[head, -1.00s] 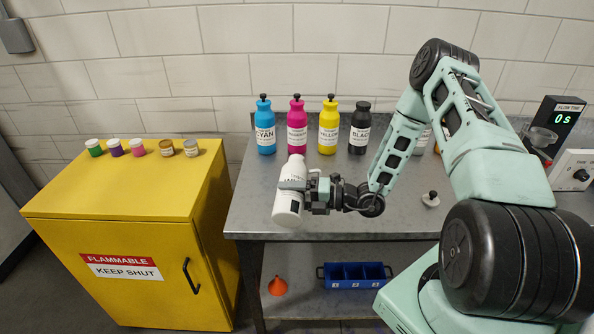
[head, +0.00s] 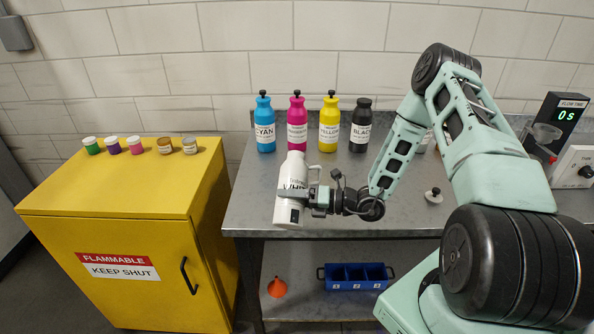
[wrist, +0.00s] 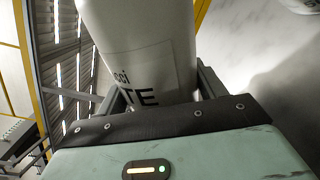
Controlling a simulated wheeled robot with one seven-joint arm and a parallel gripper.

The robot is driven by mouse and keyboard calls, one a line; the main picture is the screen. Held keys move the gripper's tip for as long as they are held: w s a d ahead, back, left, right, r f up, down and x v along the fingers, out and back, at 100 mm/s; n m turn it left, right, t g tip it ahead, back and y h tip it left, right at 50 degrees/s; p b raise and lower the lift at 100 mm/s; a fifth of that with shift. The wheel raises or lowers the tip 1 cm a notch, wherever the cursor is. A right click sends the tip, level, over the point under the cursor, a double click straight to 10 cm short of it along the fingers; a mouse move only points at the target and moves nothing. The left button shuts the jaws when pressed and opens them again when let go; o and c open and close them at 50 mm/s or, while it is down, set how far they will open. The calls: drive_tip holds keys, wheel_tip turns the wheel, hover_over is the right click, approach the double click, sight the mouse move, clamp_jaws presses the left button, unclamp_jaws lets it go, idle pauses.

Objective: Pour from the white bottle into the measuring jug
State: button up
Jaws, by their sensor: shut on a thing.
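The white bottle (head: 291,180) is in my gripper (head: 307,199) over the front left of the grey metal table, and it leans slightly. Its label, partly covered by the gripper, faces the head camera. In the wrist view the bottle (wrist: 150,45) fills the top middle between the jaws, with the letters "TE" showing. My gripper is shut around its body. I cannot clearly make out the measuring jug. A pale curved piece (head: 314,171) shows just right of the bottle, but I cannot tell whether it is the jug's handle.
Cyan (head: 264,125), magenta (head: 297,125), yellow (head: 329,127) and black (head: 360,130) bottles stand along the back. A pale stopper with a black knob (head: 433,197) lies on the table (head: 245,205). A flow timer (head: 563,118) reads 0 s. A yellow cabinet (head: 110,205) stands left.

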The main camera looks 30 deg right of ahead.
sight(303, 179)
drive_tip(key=shift+w+d+f+b, duration=0.1)
drive_tip(key=shift+f+b, duration=0.2)
drive_tip(key=shift+f, duration=0.2)
drive_tip(key=shift+w+d+r+n+p, duration=0.2)
drive_tip(key=shift+w+r+n+p, duration=0.1)
drive_tip(key=shift+r+n, duration=0.25)
drive_tip(key=shift+w+d+r+n+p, duration=0.15)
drive_tip(key=shift+d+r+n+p, duration=0.1)
drive_tip(key=shift+r+n, duration=0.3)
drive_tip(key=shift+w+f+n+b, duration=0.1)
drive_tip(key=shift+f+n+b, duration=0.3)
drive_tip(key=shift+n, duration=0.1)
drive_tip(key=shift+w+d+n, duration=0.15)
drive_tip(key=shift+n, duration=0.25)
drive_tip(key=n, duration=0.2)
drive_tip(key=shift+r+n+t, duration=0.3)
drive_tip(key=shift+n+t, duration=0.1)
drive_tip(key=shift+f+n+b, duration=0.55)
drive_tip(key=shift+n+b, duration=0.35)
drive_tip(key=shift+b, duration=0.1)
drive_tip(key=shift+w+d+f+n+b, duration=0.15)
drive_tip(key=shift+n+b, duration=0.1)
drive_tip(key=shift+n, duration=0.3)
drive_tip(key=shift+w+d+f+n+b, duration=0.1)
drive_tip(key=shift+n+b, duration=0.15)
drive_tip(key=shift+n, duration=0.3)
wheel_tip(303, 179, up, 5)
drive_tip(key=p, duration=0.4)
drive_tip(key=shift+r, duration=0.1)
